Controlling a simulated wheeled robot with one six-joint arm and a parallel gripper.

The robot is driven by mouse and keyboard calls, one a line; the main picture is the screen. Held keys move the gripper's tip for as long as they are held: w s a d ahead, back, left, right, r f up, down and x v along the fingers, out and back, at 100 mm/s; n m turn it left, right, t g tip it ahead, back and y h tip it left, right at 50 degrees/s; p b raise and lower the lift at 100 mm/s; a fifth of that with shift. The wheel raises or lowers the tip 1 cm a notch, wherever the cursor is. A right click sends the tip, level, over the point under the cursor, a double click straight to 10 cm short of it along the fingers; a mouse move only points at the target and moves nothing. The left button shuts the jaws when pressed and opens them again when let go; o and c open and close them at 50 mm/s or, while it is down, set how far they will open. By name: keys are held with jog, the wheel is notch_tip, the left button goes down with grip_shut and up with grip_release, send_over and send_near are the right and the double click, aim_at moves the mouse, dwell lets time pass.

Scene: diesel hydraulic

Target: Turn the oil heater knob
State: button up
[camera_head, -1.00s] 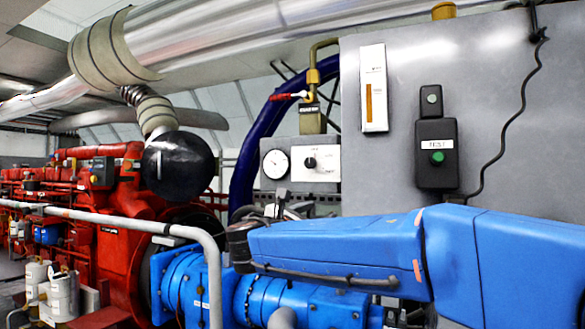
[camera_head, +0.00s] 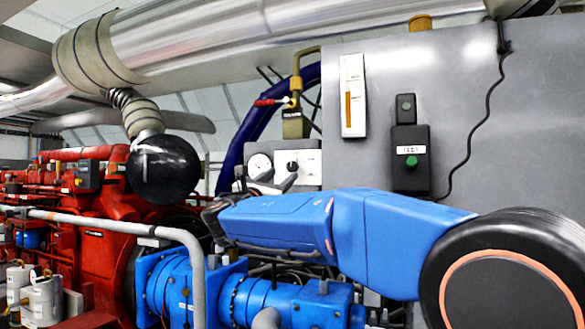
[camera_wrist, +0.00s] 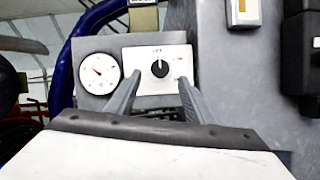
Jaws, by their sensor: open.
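The oil heater knob (camera_wrist: 160,68) is a small black dial with a white pointer line, on a white plate (camera_wrist: 180,55) fixed to a grey panel. In the wrist view the pointer stands about upright. In the head view the knob (camera_head: 292,166) shows just above my fingers. My gripper (camera_wrist: 155,92) is open and empty. In the wrist view its two grey fingers point up toward the plate, one to each side below the knob. The fingertips appear apart from the knob; the exact gap in depth cannot be told. In the head view my gripper (camera_head: 272,181) is partly hidden by my blue arm.
A round white gauge (camera_wrist: 99,73) is left of the knob. A dark blue hose (camera_head: 240,145) curves behind the panel. A red-handled valve (camera_head: 275,102) is above. A black box with a green button (camera_head: 411,161) is on the large grey cabinet (camera_head: 450,90) at right.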

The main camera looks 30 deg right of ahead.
aim_at(291, 168)
jog(key=x, duration=0.9)
jog(key=shift+c, duration=0.6)
jog(key=c, duration=0.9)
